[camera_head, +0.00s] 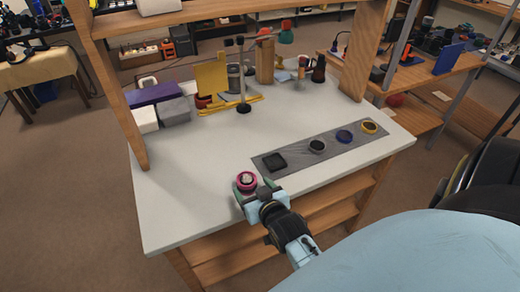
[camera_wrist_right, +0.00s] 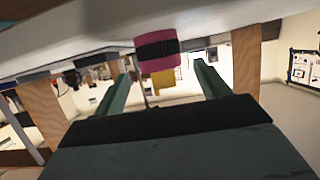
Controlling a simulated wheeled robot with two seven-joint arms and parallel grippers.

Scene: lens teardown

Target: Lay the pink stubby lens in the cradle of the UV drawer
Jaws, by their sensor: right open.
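The pink stubby lens (camera_head: 246,181) stands on the white tabletop near its front edge, showing a pink ring with a paler middle. In the right wrist view the lens (camera_wrist_right: 157,57) is pink with a black ribbed band, and appears between and just beyond the fingertips. My right gripper (camera_head: 253,191) is open around the lens's near side; its two green fingers (camera_wrist_right: 160,72) show gaps to the lens on both sides. No UV drawer or cradle can be made out. My left gripper is out of view.
A thin stand (camera_head: 243,90), yellow panel (camera_head: 211,80) and boxes (camera_head: 157,94) stand at the back. Wooden posts rise at the table's sides. The middle of the tabletop (camera_head: 215,150) is clear.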

